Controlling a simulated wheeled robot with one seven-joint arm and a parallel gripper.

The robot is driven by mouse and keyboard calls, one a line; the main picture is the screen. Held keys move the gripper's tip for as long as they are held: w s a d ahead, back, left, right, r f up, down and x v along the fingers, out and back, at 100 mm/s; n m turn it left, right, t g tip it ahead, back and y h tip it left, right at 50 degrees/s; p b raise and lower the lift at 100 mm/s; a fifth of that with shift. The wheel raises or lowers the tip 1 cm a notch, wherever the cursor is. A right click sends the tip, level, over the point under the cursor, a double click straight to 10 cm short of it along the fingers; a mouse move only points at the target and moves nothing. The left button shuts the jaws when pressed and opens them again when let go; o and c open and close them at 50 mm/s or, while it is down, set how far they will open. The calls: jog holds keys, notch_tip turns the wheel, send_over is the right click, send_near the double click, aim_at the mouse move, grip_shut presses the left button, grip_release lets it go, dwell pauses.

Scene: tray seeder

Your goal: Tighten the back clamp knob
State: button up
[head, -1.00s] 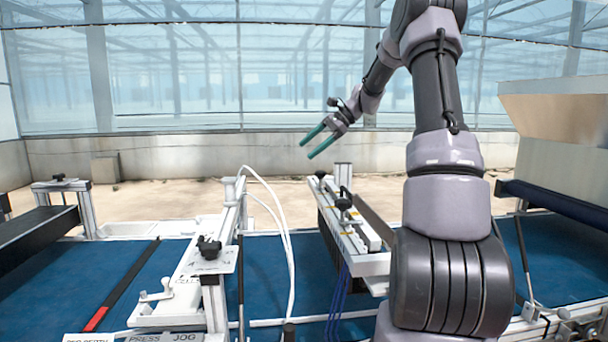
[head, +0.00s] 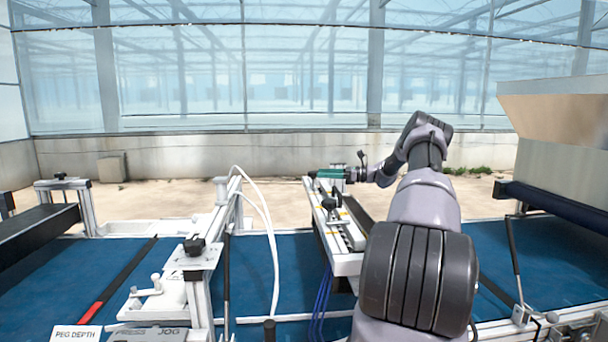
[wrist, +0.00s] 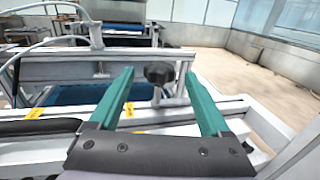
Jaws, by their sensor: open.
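The back clamp knob (wrist: 158,72) is a black lobed knob on a short post. In the wrist view it shows between the tips of my gripper (wrist: 159,76), with a gap on each side. How far the green fingers reach around it is hard to tell. In the head view my gripper (head: 318,174) is level, pointing left, at the far end of the white clamp bar (head: 347,262). The back knob is mostly hidden there by the fingers. My gripper is open and holds nothing.
A front black knob (head: 329,203) stands on the same bar, nearer. White hoses (head: 268,225) loop to the left of it, by another frame with a black knob (head: 194,246). A hopper (head: 555,125) stands at right. The space above the blue belt (head: 250,265) behind the hoses is open.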

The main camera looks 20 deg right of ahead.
jog(key=x, duration=0.8)
jog(key=shift+c, duration=0.3)
grip_shut()
jog(key=shift+d, duration=0.1)
jog(key=shift+w+d+m+t+h, duration=0.2)
jog(key=shift+m+t+h, duration=0.8)
jog(key=shift+t+h, duration=0.1)
jog(key=shift+w+d+m+t+h, duration=0.15)
jog(key=shift+m+t+h, duration=0.85)
jog(key=shift+t+h, duration=0.1)
jog(key=shift+w+d+m+t+h, duration=0.2)
jog(key=shift+m+t+h, duration=0.8)
jog(key=shift+t+h, duration=0.1)
jog(key=shift+o, duration=0.3)
grip_release()
